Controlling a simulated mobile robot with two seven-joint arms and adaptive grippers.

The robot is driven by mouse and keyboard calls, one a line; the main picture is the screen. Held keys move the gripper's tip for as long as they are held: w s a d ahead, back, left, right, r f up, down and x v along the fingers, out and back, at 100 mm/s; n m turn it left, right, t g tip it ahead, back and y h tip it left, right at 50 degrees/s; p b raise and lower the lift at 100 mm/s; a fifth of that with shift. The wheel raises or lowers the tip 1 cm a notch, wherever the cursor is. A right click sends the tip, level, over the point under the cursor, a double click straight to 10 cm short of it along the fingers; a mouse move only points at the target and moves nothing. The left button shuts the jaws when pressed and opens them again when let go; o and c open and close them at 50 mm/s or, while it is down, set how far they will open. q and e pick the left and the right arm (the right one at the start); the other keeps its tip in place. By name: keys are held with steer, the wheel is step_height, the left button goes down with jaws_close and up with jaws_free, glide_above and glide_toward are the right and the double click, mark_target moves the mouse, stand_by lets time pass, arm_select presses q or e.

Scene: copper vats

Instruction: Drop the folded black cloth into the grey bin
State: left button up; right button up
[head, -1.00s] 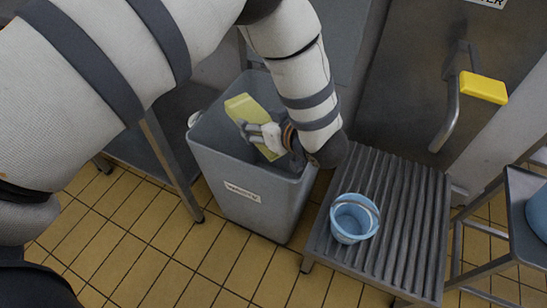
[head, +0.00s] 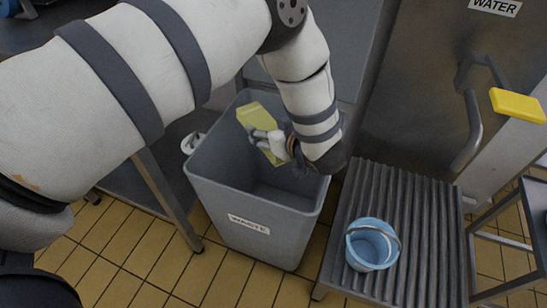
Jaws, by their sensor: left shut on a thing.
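The grey bin (head: 232,201), labelled WASTE, stands on the tiled floor with its top open. My left gripper (head: 264,141) is over the bin's mouth, towards its back. It is shut on a pale yellow, flat, block-like thing (head: 259,117), held tilted. The yellow thing appears within the bin's opening; how high it is above the bin's bottom I cannot tell. I see no folded black cloth in this view. My right gripper is not in view.
A ribbed grey platform (head: 415,225) stands to the right of the bin, with a light blue bucket (head: 369,248) on it. A metal door with a handle (head: 470,130) is behind. A table leg (head: 168,196) stands close left of the bin.

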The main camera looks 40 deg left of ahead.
arm_select(q)
step_height(320, 180, down, 2)
steer(key=shift+f+b, duration=0.2)
steer(key=shift+b, duration=0.3)
steer(key=shift+r, duration=0.15)
steer(key=o, duration=1.4)
steer(key=shift+d, duration=0.1)
steer(key=v, duration=1.1)
steer(key=shift+s+d+r, duration=0.2)
steer(key=shift+d, duration=0.1)
